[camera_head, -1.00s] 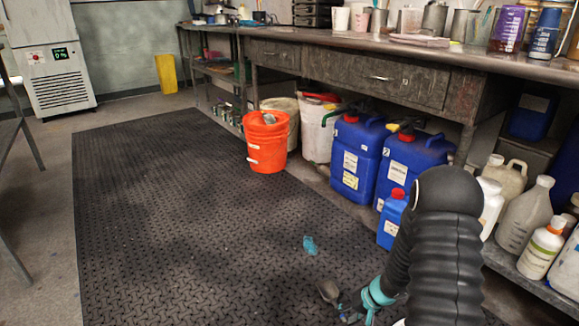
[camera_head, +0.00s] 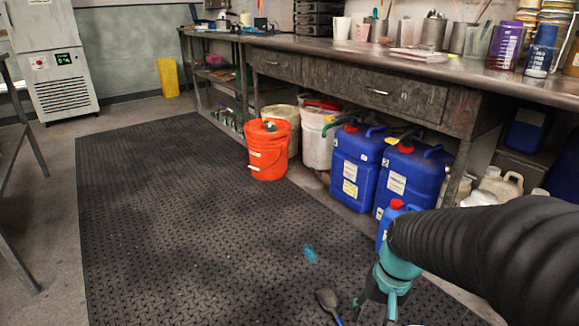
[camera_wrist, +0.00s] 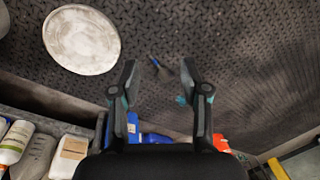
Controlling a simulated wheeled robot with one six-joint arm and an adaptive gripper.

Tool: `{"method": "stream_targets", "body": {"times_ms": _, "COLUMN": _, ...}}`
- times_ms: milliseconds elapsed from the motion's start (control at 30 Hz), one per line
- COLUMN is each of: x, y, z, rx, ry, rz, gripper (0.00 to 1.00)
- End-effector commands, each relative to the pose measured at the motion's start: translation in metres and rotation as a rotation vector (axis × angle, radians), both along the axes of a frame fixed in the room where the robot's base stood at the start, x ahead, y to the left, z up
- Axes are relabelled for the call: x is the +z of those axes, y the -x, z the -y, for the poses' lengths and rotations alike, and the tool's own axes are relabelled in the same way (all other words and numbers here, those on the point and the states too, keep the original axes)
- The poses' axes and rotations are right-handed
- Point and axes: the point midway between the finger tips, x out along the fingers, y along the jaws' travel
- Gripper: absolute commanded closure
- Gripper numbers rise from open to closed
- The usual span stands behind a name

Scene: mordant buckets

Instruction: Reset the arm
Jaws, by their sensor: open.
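My gripper (camera_wrist: 158,66) shows in the wrist view with its two dark fingers spread apart and nothing between them. In the head view my black-sleeved arm comes in from the right, and the teal wrist hangs low over the mat near the bottom edge. The fingertips are hard to make out there. A dark scoop-like tool (camera_head: 326,300) with a blue handle lies on the mat just left of the gripper. It also shows beyond the fingertips in the wrist view (camera_wrist: 155,63).
An orange bucket (camera_head: 268,155) holding a greyish item, white buckets (camera_head: 318,140) and blue canisters (camera_head: 357,165) stand along the bench (camera_head: 350,88). A teal scrap (camera_head: 310,254) lies on the mat. A pale round disc (camera_wrist: 82,40) lies on the mat. The mat's left is clear.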

Motion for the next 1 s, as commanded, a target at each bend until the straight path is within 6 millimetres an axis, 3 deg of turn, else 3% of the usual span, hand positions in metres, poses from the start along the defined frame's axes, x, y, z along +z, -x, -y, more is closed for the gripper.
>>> {"method": "stream_targets", "body": {"times_ms": 33, "x": 0.018, "y": 0.008, "z": 0.001, "rx": 0.013, "ry": 0.026, "rz": 0.030, "gripper": 0.54}}
{"method": "stream_targets", "body": {"times_ms": 100, "x": 0.036, "y": 0.018, "z": 0.004, "rx": 0.034, "ry": 0.062, "rz": 0.064, "gripper": 0.54}}
{"method": "stream_targets", "body": {"times_ms": 333, "x": 0.093, "y": 0.046, "z": 0.008, "rx": 0.113, "ry": 0.160, "rz": 0.215, "gripper": 0.54}}
{"method": "stream_targets", "body": {"times_ms": 600, "x": 0.152, "y": 0.067, "z": -0.001, "rx": 0.150, "ry": 0.190, "rz": 0.402, "gripper": 0.54}}
{"method": "stream_targets", "body": {"times_ms": 800, "x": 0.171, "y": 0.072, "z": -0.005, "rx": 0.162, "ry": 0.191, "rz": 0.460, "gripper": 0.54}}
{"method": "stream_targets", "body": {"times_ms": 1000, "x": 0.171, "y": 0.072, "z": -0.006, "rx": 0.165, "ry": 0.190, "rz": 0.458, "gripper": 0.54}}
